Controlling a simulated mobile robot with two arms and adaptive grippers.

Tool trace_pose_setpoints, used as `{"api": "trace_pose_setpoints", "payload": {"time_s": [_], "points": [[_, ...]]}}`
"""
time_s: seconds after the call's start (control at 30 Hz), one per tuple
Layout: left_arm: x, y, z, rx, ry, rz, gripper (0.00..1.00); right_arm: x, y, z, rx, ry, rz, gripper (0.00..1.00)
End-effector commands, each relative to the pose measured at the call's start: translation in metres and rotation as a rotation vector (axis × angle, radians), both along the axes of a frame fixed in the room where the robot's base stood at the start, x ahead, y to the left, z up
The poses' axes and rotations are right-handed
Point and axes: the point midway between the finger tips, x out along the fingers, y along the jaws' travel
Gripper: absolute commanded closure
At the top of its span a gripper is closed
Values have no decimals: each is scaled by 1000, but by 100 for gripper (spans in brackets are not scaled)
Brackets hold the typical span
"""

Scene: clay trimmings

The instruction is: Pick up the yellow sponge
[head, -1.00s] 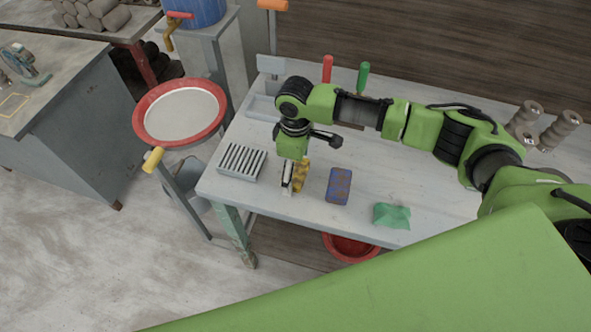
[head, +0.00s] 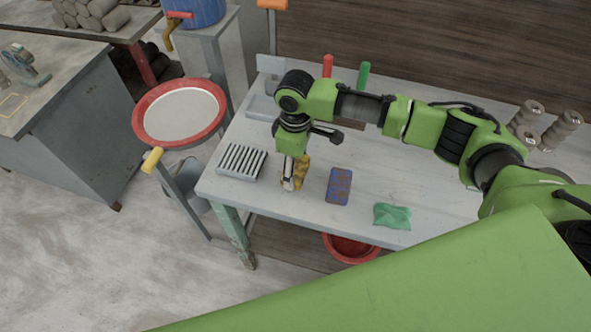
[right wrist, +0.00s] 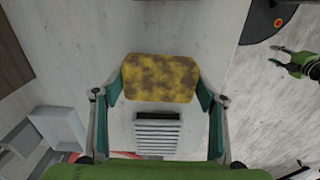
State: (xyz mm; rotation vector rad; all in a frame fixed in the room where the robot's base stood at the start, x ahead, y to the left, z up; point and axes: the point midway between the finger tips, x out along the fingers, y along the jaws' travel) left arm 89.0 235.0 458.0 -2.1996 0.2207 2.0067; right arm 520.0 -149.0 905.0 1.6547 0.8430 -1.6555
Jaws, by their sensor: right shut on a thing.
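The yellow sponge (right wrist: 160,78) has dark brown stains. In the head view the sponge (head: 301,172) is at the front left of the table, partly hidden behind my right gripper (head: 291,183). In the right wrist view my right gripper (right wrist: 160,84) has its two teal-padded fingers on either side of the sponge, touching its left and right ends. It is shut on the sponge. I cannot tell whether the sponge is clear of the table top. My left gripper is not in the head view; a green gripper (right wrist: 290,60) shows at the right edge of the right wrist view.
On the table (head: 270,200), a ribbed grey rack (head: 241,162) stands left of the sponge. A blue sponge with brown stains (head: 339,186) and a green cloth (head: 392,216) lie to its right. A red-rimmed sieve (head: 181,111) stands left of the table. A red basin (head: 350,247) is below.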

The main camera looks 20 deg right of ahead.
Motion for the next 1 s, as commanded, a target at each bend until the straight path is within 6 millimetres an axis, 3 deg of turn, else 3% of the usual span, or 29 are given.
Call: {"api": "trace_pose_setpoints", "payload": {"time_s": [0.1,0.37,0.5,0.7,1.0], "points": [[-1,0,-11,0,1,0,60,-1,2,17,3,-3,1,49],[-1,0,-23,1,2,-1,60,-40,34,76,4,-6,8,49],[-1,0,-30,1,2,-1,60,-69,57,90,4,-3,7,49],[-1,0,-35,1,2,-1,60,-97,77,106,2,-1,5,49],[-1,0,-36,0,1,-1,60,-110,87,115,0,0,-1,49]]}}
